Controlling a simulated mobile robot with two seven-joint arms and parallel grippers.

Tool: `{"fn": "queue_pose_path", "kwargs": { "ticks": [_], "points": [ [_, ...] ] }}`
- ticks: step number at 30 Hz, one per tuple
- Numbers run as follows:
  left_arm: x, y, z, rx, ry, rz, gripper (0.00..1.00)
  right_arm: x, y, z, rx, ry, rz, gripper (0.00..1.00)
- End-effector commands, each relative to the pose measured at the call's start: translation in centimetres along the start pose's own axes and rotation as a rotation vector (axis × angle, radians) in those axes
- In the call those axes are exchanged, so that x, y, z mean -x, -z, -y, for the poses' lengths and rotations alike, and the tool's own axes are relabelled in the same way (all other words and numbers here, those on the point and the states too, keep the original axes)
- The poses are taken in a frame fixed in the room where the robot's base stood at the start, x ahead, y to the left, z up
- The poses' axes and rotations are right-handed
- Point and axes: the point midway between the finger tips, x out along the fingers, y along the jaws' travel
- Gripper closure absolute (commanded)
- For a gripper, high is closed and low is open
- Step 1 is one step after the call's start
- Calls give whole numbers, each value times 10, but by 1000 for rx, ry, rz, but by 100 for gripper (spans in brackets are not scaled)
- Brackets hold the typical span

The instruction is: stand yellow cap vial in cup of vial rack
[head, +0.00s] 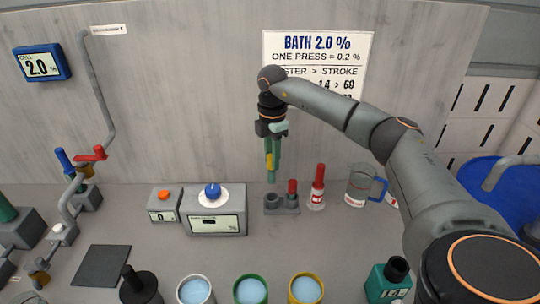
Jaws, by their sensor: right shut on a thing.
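My right gripper (272,162) hangs fingers down in front of the back wall, shut on the yellow cap vial. Only a strip of the vial's yellow cap (268,161) shows beside the green fingers; the rest is mostly hidden. The small grey vial rack (282,209) stands on the bench below and slightly right of the gripper. A red-capped vial (292,188) stands in the rack's right part. The left cup of the rack looks empty. The fingertips are above the rack, apart from it. My left gripper is not in view.
Several cups of blue liquid (250,290) line the front. The bench between is clear.

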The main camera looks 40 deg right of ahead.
Motion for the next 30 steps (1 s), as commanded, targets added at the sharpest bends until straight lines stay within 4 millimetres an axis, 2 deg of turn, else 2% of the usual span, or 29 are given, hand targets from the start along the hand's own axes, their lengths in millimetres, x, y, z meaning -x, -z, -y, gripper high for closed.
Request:
{"fn": "queue_pose_path", "kwargs": {
  "ticks": [5, 21, 30],
  "points": [
    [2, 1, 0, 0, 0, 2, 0, 1, 0, 0, 0, 0, -1, 100],
    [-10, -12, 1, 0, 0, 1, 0, -39, -1, 0, 0, 0, -1, 100],
    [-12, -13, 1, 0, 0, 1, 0, -46, -1, 0, 0, 0, -1, 100]
  ]
}}
